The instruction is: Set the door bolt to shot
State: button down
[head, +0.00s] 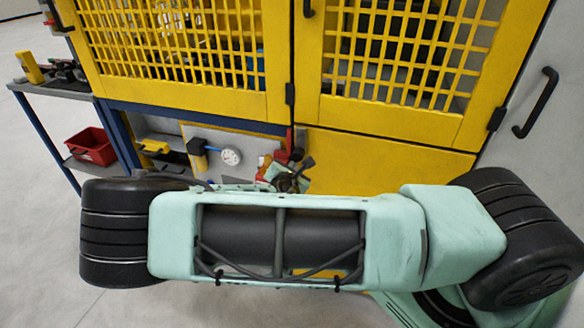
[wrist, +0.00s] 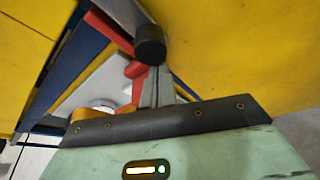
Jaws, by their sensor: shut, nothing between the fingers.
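In the wrist view a dark round knob (wrist: 150,45) stands right at the tips of my gripper (wrist: 155,72). Red metal parts (wrist: 112,32) lie beside it along the edge of the yellow panel; I take these and the knob as the door bolt. My gripper's grey fingers are together with nothing between them. Whether they touch the knob I cannot tell. In the head view red parts (head: 297,143) show at the lower edge of the yellow doors, just beyond my arm. My arm covers much of that area, and the bolt's position cannot be read.
Yellow mesh doors (head: 400,50) fill the back, with a plain yellow panel (head: 385,168) below. A black handle (head: 537,103) is on the grey surface at right. A shelf cart (head: 45,90) with a red bin (head: 90,147) stands left. A white gauge (head: 231,156) sits beneath the doors.

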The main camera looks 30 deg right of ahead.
aim_at(295, 147)
notch_tip(295, 147, up, 5)
jog(key=p, duration=0.3)
jog(key=shift+r, duration=0.1)
